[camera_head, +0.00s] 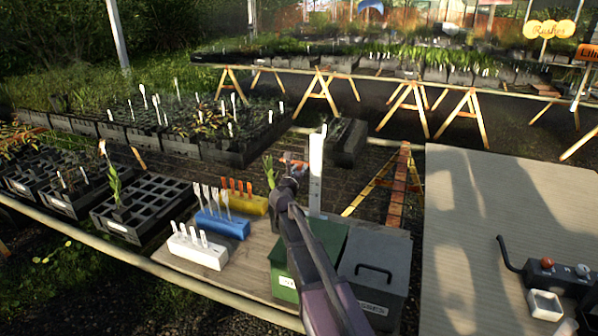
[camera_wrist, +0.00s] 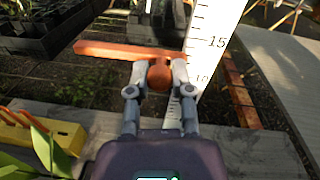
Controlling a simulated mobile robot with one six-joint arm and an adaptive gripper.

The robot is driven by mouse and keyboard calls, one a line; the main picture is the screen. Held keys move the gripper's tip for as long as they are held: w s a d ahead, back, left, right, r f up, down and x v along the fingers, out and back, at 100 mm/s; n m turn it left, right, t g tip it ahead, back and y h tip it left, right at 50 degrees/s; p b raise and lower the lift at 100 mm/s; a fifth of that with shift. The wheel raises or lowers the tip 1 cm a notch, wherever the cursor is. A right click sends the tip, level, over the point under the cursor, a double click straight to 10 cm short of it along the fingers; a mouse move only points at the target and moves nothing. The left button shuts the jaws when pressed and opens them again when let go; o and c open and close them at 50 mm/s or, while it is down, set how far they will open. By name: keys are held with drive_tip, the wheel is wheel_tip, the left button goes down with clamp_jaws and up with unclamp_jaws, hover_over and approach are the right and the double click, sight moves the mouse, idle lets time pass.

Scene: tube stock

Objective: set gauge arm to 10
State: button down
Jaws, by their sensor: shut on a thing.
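The orange gauge arm (camera_wrist: 110,50) reaches left from the post. Its right end appears between the 15 and the 10, nearer the 15, though the slanted view makes the exact reading unsure. An orange round knob (camera_wrist: 159,77) sits on the arm. My gripper (camera_wrist: 160,71) is shut on this knob, a finger on each side. In the head view my gripper (camera_head: 289,184) is beside the post and mostly hides the arm.
A green box (camera_head: 325,235) and a grey lidded box (camera_head: 376,262) stand below my arm. White (camera_head: 198,254), blue (camera_head: 222,226) and yellow (camera_head: 254,206) label blocks are to the left. A plant (camera_head: 269,172) stands close left of my gripper.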

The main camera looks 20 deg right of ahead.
drive_tip(key=shift+w, duration=0.1)
drive_tip(key=shift+c, duration=2.4)
unclamp_jaws()
drive_tip(key=v, duration=1.2)
